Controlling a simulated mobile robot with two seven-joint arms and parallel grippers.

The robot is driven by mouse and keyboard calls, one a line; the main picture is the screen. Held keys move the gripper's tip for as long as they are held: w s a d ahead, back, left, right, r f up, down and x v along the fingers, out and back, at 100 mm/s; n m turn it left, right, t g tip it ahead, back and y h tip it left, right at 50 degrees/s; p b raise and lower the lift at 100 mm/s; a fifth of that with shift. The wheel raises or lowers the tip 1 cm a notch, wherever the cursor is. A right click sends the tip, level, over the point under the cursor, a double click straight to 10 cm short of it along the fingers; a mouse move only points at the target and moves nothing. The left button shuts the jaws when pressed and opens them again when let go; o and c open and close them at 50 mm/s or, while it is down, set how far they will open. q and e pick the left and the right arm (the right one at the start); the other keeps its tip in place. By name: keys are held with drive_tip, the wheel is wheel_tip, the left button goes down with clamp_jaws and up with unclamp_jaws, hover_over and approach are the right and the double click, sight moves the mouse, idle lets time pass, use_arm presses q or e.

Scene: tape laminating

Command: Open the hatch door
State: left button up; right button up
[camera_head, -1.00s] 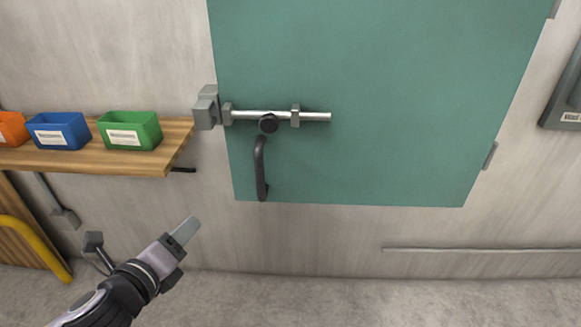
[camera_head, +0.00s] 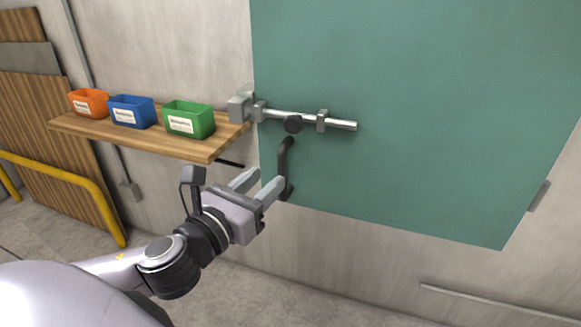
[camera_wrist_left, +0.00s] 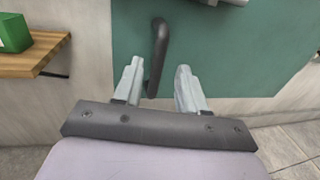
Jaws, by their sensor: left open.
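The green hatch door (camera_head: 420,120) is flat against the wall and looks shut. A silver sliding bolt (camera_head: 340,124) with a round dark knob (camera_head: 293,124) runs across its left edge into a grey keeper block (camera_head: 240,108) on the wall. A dark upright handle (camera_head: 284,165) sits below the knob. My left gripper (camera_head: 259,183) is open and empty, with its fingers pointing at the handle's lower part. In the left wrist view the handle (camera_wrist_left: 159,50) rises between and beyond the two fingertips (camera_wrist_left: 158,72). I cannot tell whether they touch it. My right gripper is not in view.
A wooden shelf (camera_head: 150,142) left of the door holds orange (camera_head: 88,102), blue (camera_head: 132,111) and green (camera_head: 188,119) bins, close above my left gripper. A yellow rail (camera_head: 75,183) stands at the far left. The wall below the door is mostly clear.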

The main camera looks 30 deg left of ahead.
sight(280, 168)
use_arm(q)
drive_tip(key=shift+w+a+f+b, duration=0.1)
drive_tip(key=shift+w+f+b, duration=0.1)
drive_tip(key=shift+w+b, duration=1.05)
drive_tip(key=shift+w+r, duration=0.1)
drive_tip(key=shift+r, duration=0.05)
drive_tip(key=w, duration=0.3)
drive_tip(key=shift+a, duration=0.1)
drive_tip(key=shift+w, duration=0.55)
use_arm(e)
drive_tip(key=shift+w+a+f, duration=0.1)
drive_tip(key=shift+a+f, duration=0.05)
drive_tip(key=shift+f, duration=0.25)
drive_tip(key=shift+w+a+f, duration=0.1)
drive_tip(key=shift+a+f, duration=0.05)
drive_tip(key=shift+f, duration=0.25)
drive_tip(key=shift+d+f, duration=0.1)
use_arm(q)
clamp_jaws()
